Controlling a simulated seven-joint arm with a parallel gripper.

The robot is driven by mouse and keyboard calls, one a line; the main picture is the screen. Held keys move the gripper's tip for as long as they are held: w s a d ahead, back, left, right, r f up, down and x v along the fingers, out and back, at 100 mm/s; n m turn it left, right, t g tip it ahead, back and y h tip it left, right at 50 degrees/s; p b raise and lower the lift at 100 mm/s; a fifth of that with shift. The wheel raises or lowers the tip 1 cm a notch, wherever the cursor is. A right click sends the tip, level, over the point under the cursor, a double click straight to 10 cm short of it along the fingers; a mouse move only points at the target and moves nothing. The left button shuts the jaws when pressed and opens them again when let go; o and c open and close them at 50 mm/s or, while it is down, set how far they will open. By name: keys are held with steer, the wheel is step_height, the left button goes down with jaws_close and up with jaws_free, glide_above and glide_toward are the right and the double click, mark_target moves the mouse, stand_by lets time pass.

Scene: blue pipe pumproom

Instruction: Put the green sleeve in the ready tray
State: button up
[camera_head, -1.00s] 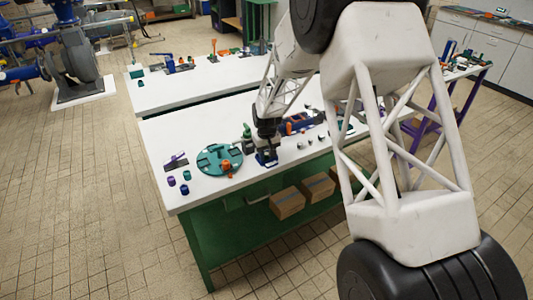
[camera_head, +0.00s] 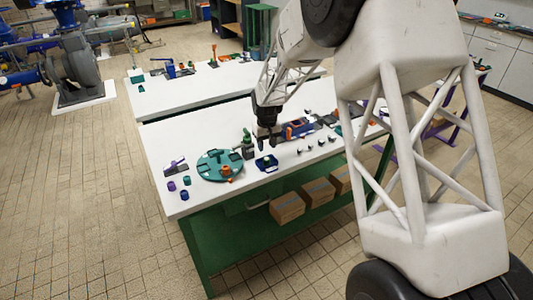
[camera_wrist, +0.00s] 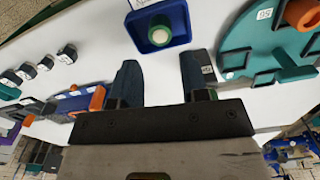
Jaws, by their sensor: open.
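A small blue tray (camera_head: 262,168) stands on the white table near its front edge, right of the round teal plate. In the wrist view the blue tray (camera_wrist: 180,17) holds a short green sleeve (camera_wrist: 160,33) with a pale top, inside its rim. I cannot read a name on the tray. My gripper (camera_head: 268,135) is above the table, just behind the tray and apart from it. In the wrist view my gripper (camera_wrist: 160,68) has its two dark fingers spread with nothing between them.
The round teal plate (camera_head: 210,172) carries an orange part (camera_head: 226,170). Purple, teal and blue small parts (camera_head: 185,181) stand left of it. A green upright fixture (camera_head: 247,140) is close left of my gripper. Blue-orange gear (camera_head: 297,129) lies to the right. The table's front left is bare.

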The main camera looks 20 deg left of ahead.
mark_target(267, 159)
steer(key=shift+r, duration=2.65)
steer(key=s+d+r+m, duration=0.1)
steer(key=s+d+r, duration=0.5)
steer(key=d, duration=0.3)
steer(key=s+d+r+m+t, duration=0.1)
steer(key=s+d+r+m, duration=0.1)
steer(key=s+d+r, duration=0.5)
steer(key=s+d+r+m, duration=0.1)
steer(key=s+d+r, duration=0.4)
steer(key=d, duration=0.5)
steer(key=s+d+m, duration=0.1)
steer(key=s+d, duration=0.4)
steer(key=s, duration=0.4)
steer(key=s+d+m+t, duration=0.1)
steer(key=s+d, duration=0.4)
steer(key=s, duration=0.5)
steer(key=s+d+m, duration=0.1)
steer(key=s+d, duration=0.4)
steer(key=s, duration=0.4)
steer(key=shift+s+m+t, duration=0.25)
steer(key=shift+m+t, duration=0.05)
steer(key=shift+m, duration=0.1)
